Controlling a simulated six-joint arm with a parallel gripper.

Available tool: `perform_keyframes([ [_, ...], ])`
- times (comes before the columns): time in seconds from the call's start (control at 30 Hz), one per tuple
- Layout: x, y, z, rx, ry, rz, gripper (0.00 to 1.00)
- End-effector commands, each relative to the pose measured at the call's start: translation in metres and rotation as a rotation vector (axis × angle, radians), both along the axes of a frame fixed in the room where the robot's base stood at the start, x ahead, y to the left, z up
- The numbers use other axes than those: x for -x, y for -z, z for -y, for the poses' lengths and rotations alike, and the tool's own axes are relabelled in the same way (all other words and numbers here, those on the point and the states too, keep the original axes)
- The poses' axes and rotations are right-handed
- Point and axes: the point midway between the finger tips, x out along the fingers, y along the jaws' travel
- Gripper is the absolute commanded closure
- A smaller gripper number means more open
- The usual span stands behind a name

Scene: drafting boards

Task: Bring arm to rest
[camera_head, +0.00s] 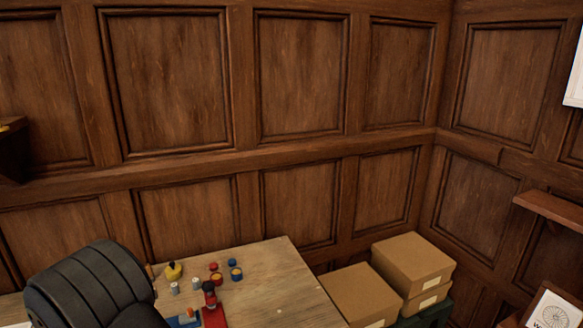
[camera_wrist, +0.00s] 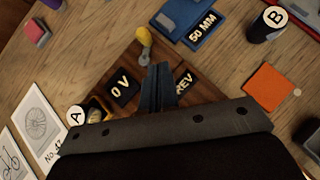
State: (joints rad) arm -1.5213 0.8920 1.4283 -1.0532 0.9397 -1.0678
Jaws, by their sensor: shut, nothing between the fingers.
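My gripper (camera_wrist: 158,88) shows in the wrist view with its two dark fingers together and nothing between them. It is above a dark wooden board (camera_wrist: 128,62) with black labels reading "0V" (camera_wrist: 121,88) and "REV" (camera_wrist: 184,82). A yellow-ended piece (camera_wrist: 143,36) is just beyond the fingertips. I cannot tell how high the fingers are above the board. The gripper cannot be made out in the head view.
The wooden tabletop (camera_head: 272,296) carries several small items. The wrist view shows a blue "50 MM" block (camera_wrist: 203,30), a black "B" cylinder (camera_wrist: 268,24), an orange square (camera_wrist: 270,86) and bicycle cards (camera_wrist: 36,122). Cardboard boxes (camera_head: 412,262) stand right of the table.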

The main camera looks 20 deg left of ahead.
Motion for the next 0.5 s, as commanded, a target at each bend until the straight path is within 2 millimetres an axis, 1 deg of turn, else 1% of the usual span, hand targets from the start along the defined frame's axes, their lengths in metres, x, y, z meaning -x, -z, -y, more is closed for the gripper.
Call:
perform_keyframes([
  [0.13,0.009,0.004,-0.001,0.015,0.062,-0.017,1.00],
  [0.23,0.018,0.003,0.000,0.015,0.060,-0.017,1.00],
  [0.5,0.022,0.003,0.001,0.015,0.061,-0.017,1.00],
])
